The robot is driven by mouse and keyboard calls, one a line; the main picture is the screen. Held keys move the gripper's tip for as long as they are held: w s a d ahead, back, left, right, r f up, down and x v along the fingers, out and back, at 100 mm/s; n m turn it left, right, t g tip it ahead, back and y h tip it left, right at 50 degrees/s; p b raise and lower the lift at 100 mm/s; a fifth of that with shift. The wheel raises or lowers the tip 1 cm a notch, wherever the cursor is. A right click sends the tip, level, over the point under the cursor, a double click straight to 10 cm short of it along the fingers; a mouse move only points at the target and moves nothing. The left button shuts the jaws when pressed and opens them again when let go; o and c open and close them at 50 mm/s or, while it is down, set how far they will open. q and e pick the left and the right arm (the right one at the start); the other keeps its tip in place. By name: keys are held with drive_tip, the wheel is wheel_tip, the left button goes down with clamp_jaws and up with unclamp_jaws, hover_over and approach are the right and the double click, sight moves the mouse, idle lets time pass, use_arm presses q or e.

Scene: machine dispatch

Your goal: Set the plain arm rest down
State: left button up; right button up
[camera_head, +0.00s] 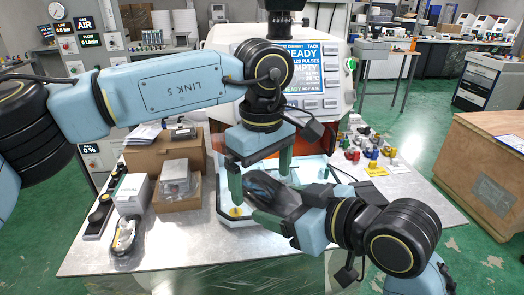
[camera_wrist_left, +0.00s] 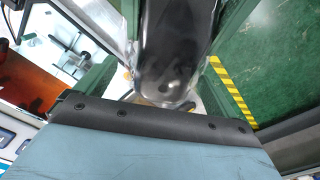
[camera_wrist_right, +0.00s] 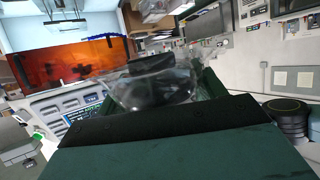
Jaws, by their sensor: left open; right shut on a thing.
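The plain arm rest (camera_head: 272,188) is a dark, rounded piece in a clear plastic bag. My right gripper (camera_head: 278,208) is shut on it and holds it above the front of the table. The bagged piece also shows between the right fingers in the right wrist view (camera_wrist_right: 155,88). My left gripper (camera_head: 260,170) is open and points down from above, with its green fingers on either side of the piece. In the left wrist view the arm rest (camera_wrist_left: 175,45) lies between the spread fingers. I cannot tell whether they touch it. Its lower end is partly hidden by my right gripper.
The grey table (camera_head: 160,258) has free room at its front. Cardboard boxes (camera_head: 165,152) and a bagged item (camera_head: 126,235) stand on its left. Small coloured parts (camera_head: 378,155) lie at the right. A white machine with a screen (camera_head: 305,70) stands behind.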

use_arm(q)
drive_tip(key=shift+f, duration=1)
drive_tip(key=c, duration=1.2)
use_arm(e)
drive_tip(key=shift+a, duration=0.1)
drive_tip(key=o, duration=1.1)
drive_tip(key=shift+s, duration=0.1)
drive_tip(key=shift+c, duration=0.2)
drive_tip(key=shift+o, duration=0.7)
